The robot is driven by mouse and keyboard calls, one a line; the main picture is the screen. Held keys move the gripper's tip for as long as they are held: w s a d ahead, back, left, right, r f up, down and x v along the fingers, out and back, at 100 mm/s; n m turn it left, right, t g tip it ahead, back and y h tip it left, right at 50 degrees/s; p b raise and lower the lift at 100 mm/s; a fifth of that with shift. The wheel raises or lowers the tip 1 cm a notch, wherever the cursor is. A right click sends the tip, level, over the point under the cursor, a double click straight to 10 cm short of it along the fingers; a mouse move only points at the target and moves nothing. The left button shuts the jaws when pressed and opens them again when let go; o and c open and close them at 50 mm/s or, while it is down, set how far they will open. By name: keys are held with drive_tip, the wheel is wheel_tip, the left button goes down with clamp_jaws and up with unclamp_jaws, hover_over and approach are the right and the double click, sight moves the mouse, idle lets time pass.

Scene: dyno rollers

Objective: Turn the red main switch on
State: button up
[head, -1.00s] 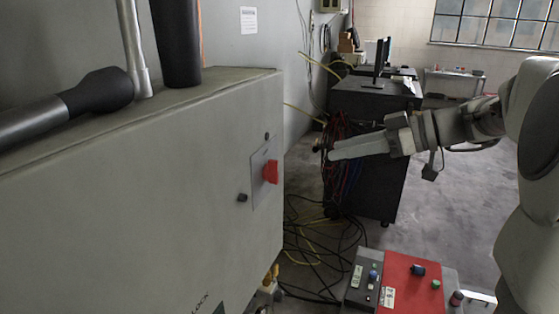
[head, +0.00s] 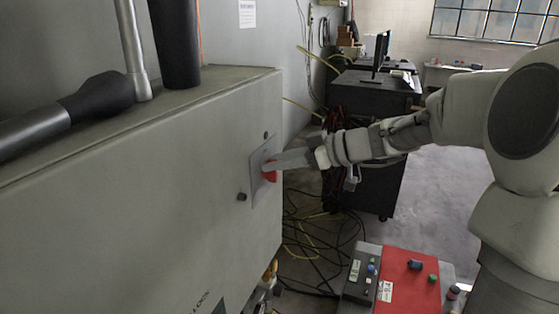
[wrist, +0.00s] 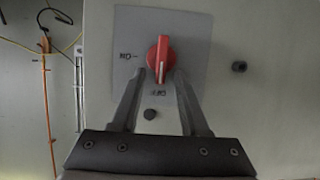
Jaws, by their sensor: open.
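The red main switch (head: 270,172) is a rotary knob on a grey plate (head: 258,187) on the side of the large grey cabinet (head: 130,215). In the wrist view the red switch (wrist: 161,58) has a white line on its handle, which stands nearly upright in the picture. Labels sit at its left and below it; the lower one appears to read "OFF". My gripper (head: 274,164) is at the switch, partly covering it in the head view. In the wrist view my gripper's fingers (wrist: 158,76) are apart, one on each side of the handle's lower end. Contact cannot be told.
A dark knob (wrist: 239,67) sticks out beside the plate. A dark cart (head: 372,105) with cables stands behind my arm. A red control box (head: 407,278) is below, with loose cables on the floor.

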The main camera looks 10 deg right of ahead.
clamp_jaws()
idle(0.5)
drive_tip(key=shift+w+d+f+m+g+y+p, duration=0.45)
drive_tip(key=shift+m+y, duration=0.7)
drive_tip(key=shift+m, duration=1.1)
drive_tip(key=shift+w+d+f+m+g+y, duration=0.25)
drive_tip(key=shift+f+m+g+y, duration=0.65)
drive_tip(key=shift+m, duration=1.3)
drive_tip(key=shift+w+d+f+m+g+y+p, duration=0.25)
drive_tip(key=shift+w+m+g+y, duration=0.3)
drive_tip(key=shift+m+y, duration=1.25)
drive_tip(key=shift+m+h, duration=0.45)
drive_tip(key=shift+m, duration=0.1)
